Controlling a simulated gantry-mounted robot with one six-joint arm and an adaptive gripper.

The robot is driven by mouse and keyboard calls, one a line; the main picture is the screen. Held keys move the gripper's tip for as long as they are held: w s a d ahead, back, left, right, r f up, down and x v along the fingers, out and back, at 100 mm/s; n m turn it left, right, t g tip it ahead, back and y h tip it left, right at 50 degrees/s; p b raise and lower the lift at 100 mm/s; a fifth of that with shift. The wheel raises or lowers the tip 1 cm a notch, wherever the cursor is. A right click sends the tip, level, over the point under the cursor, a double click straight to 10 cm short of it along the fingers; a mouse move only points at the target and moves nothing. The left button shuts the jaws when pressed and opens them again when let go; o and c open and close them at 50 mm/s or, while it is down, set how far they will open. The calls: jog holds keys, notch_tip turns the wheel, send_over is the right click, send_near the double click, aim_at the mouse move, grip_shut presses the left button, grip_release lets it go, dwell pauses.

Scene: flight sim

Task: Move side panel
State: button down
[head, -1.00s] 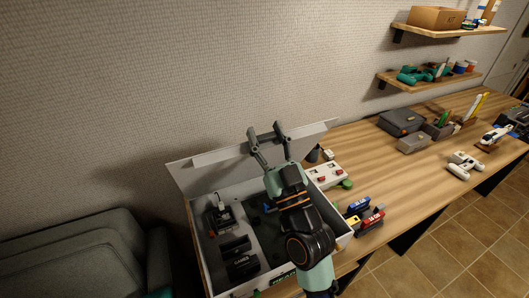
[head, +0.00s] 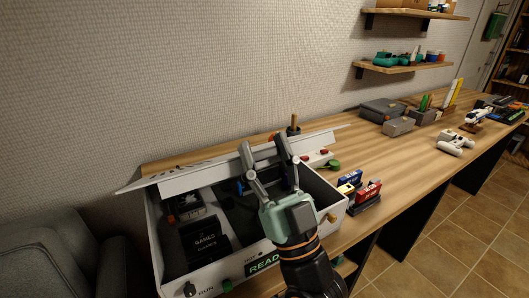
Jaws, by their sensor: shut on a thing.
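The white side panel (head: 205,177) is a long flap along the back edge of the white open box (head: 155,240). It is tilted, and its far part leans back over the table towards the wall. My gripper (head: 262,146) reaches over the box from the front, with its fingertips at the middle of the panel. It is shut on the panel, though the fingers look spread apart and the exact contact is hard to see. Inside the box is a dark block marked GAMES (head: 205,241). The box front carries knobs and a green READY sign (head: 264,265), partly hidden by my arm.
Blue, yellow and red blocks (head: 368,191) stand just right of the box. A wooden-handled tool (head: 294,124) stands behind the panel. Grey cases (head: 381,110) and a white controller (head: 456,144) lie farther right.

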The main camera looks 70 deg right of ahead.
jog(key=shift+s+f, duration=0.1)
jog(key=shift+f, duration=0.35)
jog(key=shift+c, duration=2.2)
grip_release()
jog(key=shift+r, duration=0.1)
notch_tip(320, 180, up, 10)
jog(key=shift+f, duration=0.1)
notch_tip(320, 180, down, 8)
jog(key=s+a+b, duration=0.2)
jog(key=b, duration=0.4)
jog(key=shift+s+a, duration=0.15)
jog(key=shift+s, duration=0.2)
jog(key=shift+f, duration=0.1)
